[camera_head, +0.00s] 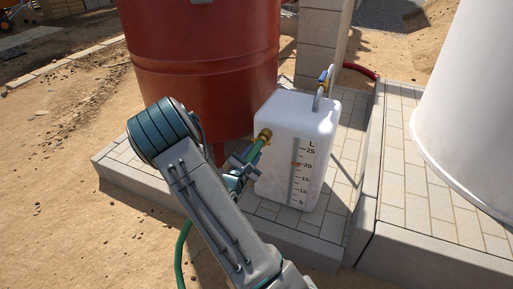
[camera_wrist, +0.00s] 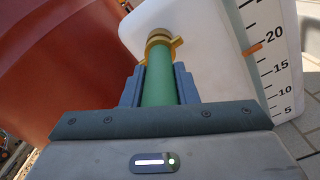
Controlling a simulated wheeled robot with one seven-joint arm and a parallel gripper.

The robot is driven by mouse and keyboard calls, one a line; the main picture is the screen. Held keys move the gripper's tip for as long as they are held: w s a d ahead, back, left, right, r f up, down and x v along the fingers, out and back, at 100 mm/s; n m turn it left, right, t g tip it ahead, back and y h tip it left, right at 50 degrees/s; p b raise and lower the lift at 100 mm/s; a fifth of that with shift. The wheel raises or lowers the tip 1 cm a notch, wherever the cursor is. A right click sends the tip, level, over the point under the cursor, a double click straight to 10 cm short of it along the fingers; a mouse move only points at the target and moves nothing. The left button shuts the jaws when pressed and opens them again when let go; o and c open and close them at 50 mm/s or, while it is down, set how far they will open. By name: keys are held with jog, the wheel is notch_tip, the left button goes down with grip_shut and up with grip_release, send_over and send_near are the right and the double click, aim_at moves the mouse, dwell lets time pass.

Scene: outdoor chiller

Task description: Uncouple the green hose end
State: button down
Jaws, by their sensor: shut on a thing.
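The green hose end (camera_wrist: 159,84) runs between the two jaws of my gripper (camera_wrist: 158,88) in the wrist view, and the jaws are shut on it. At its far end a brass coupling (camera_wrist: 160,42) with yellow lugs meets the white tank (camera_wrist: 200,45). In the head view the brass coupling (camera_head: 265,134) sits at the upper left of the white tank (camera_head: 283,115), and my gripper (camera_head: 248,156) is just below and left of it. The green hose (camera_head: 180,250) hangs down behind my arm. I cannot tell whether the coupling is locked.
A large red tank (camera_head: 205,60) stands close behind, to the left of the white tank. A valve with a grey pipe (camera_head: 322,85) tops the white tank. A big white cylinder (camera_head: 465,110) stands right on a raised paved plinth (camera_head: 430,215). Sandy ground (camera_head: 60,130) lies open at left.

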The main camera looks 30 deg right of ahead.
jog(key=shift+v, duration=2.5)
jog(key=c, duration=1.9)
grip_release()
grip_shut()
